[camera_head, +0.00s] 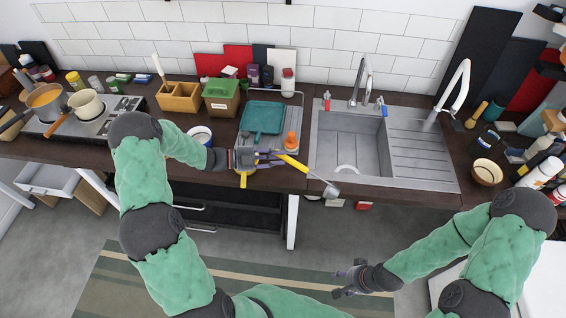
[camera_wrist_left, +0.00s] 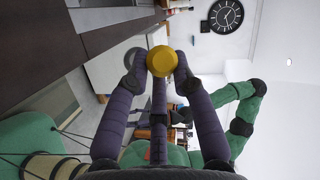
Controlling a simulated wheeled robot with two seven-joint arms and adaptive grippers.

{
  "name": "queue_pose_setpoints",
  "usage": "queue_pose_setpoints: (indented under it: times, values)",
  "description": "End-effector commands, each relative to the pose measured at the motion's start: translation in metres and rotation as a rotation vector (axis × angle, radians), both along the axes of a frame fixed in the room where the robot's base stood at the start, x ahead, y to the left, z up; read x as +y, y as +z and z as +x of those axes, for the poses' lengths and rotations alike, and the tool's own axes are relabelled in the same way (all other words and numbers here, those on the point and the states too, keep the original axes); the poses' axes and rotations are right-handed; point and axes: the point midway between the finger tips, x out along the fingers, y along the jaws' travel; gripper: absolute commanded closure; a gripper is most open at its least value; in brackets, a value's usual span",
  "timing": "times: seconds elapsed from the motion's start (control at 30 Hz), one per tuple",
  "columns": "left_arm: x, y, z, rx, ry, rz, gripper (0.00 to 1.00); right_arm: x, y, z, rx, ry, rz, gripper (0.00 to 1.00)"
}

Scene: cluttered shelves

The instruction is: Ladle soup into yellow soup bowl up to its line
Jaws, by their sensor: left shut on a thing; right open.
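My left gripper (camera_head: 270,159) is shut on a ladle with a yellow handle (camera_head: 297,166). The ladle's grey head (camera_head: 331,191) points to the right, in front of the counter edge by the sink. In the left wrist view a round yellow end (camera_wrist_left: 162,61) shows between the fingers. My right gripper (camera_head: 346,281) is open and empty, low over the floor. A pot with orange soup (camera_head: 45,97) stands on the hob at the far left. I cannot make out a yellow soup bowl for certain; a brown-rimmed bowl (camera_head: 487,172) stands right of the sink.
A cream pot (camera_head: 86,103) stands beside the soup pot on the stove. A white-and-blue bowl (camera_head: 200,135), a wooden box (camera_head: 180,97), a green bin (camera_head: 221,98) and a teal tray (camera_head: 262,117) crowd the counter left of the sink (camera_head: 350,135). The drainboard (camera_head: 419,153) is clear.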

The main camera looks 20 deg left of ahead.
Motion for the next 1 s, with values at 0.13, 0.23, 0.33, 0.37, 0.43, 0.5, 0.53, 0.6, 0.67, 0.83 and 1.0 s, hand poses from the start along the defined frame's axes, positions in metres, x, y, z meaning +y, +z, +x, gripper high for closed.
queue_pose_setpoints:
  times: [0.13, 0.23, 0.33, 0.37, 0.43, 0.5, 0.53, 0.6, 0.67, 0.83, 1.0]
  values:
    - [0.030, 0.033, 0.012, -0.013, -0.044, 0.087, 1.00, 0.000, 0.038, 0.000, -0.001, 0.000, 0.000, 0.49]
    - [0.049, 0.048, 0.018, -0.021, -0.075, 0.144, 1.00, 0.000, 0.056, 0.000, -0.001, 0.000, 0.000, 0.49]
    - [0.070, 0.062, 0.024, -0.030, -0.103, 0.203, 1.00, 0.000, 0.075, 0.000, -0.001, 0.000, 0.000, 0.49]
    - [0.077, 0.066, 0.025, -0.033, -0.110, 0.221, 1.00, 0.000, 0.080, 0.000, 0.000, 0.000, 0.000, 0.49]
    - [0.092, 0.076, 0.029, -0.040, -0.127, 0.260, 1.00, 0.000, 0.093, 0.000, 0.000, 0.000, 0.000, 0.49]
    - [0.107, 0.086, 0.031, -0.049, -0.143, 0.299, 1.00, 0.000, 0.106, 0.000, 0.000, 0.000, 0.000, 0.49]
    - [0.114, 0.090, 0.032, -0.053, -0.149, 0.315, 1.00, 0.000, 0.112, 0.000, 0.000, 0.000, 0.000, 0.49]
    - [0.131, 0.100, 0.035, -0.060, -0.161, 0.356, 1.00, 0.000, 0.124, 0.000, 0.000, 0.000, 0.000, 0.49]
    - [0.145, 0.109, 0.036, -0.068, -0.171, 0.389, 1.00, 0.000, 0.135, 0.000, 0.000, 0.000, 0.000, 0.49]
    - [0.186, 0.133, 0.039, -0.086, -0.185, 0.475, 1.00, 0.000, 0.164, 0.000, 0.000, 0.000, 0.000, 0.49]
    - [0.217, 0.150, 0.040, -0.097, -0.188, 0.534, 1.00, 0.000, 0.183, 0.000, 0.000, 0.000, 0.000, 0.49]
